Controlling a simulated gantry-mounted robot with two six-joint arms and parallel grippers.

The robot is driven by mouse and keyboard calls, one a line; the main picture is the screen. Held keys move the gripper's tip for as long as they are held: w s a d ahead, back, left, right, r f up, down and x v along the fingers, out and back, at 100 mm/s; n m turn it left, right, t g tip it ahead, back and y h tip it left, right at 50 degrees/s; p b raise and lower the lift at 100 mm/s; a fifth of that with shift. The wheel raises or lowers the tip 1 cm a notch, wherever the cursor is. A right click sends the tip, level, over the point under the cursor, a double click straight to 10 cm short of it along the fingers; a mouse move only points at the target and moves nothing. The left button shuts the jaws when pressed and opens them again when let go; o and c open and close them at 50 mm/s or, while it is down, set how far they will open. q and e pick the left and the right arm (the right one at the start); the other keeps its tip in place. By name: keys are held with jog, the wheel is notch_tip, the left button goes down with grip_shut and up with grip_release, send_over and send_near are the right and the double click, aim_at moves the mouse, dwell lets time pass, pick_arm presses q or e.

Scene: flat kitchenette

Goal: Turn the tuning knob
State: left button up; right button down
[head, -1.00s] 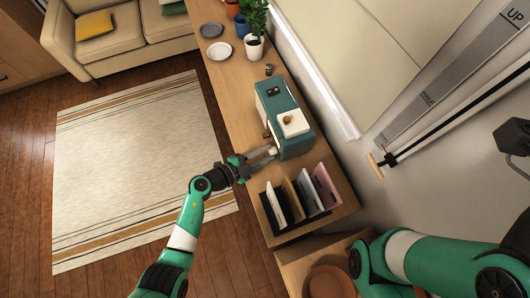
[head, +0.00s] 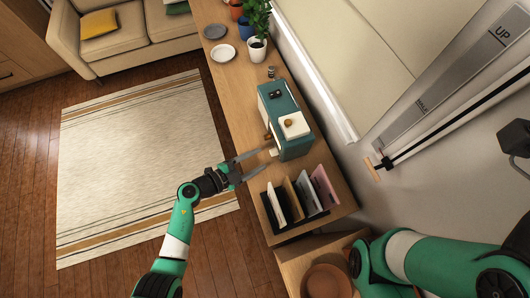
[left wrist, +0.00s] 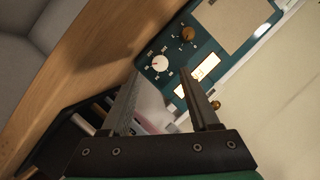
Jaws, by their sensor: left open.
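A teal radio (head: 291,142) stands on the wooden counter, its front facing left. The left wrist view shows its front panel (left wrist: 217,93) with a white knob (left wrist: 160,64) in a ring of marks, a brown knob (left wrist: 188,34) and lit cream windows (left wrist: 205,68). The white knob also shows at the radio's front edge in the head view (head: 273,152). My left gripper (head: 269,157) is open and empty in front of the radio. In the left wrist view its fingertips (left wrist: 160,71) appear either side of the white knob, seemingly short of it. My right gripper is not visible.
A rack (head: 299,222) with several upright folders stands just nearer than the radio, close to my left gripper. A potted plant (head: 257,49), plates (head: 223,53) and a small jar (head: 271,72) stand beyond it. A brown bowl (head: 327,283) is at the lower edge.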

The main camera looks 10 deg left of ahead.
pick_arm(q)
jog(key=p+v, duration=0.2)
jog(key=v, duration=0.5)
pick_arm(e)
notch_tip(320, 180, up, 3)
pick_arm(q)
jog(key=shift+r, duration=0.15)
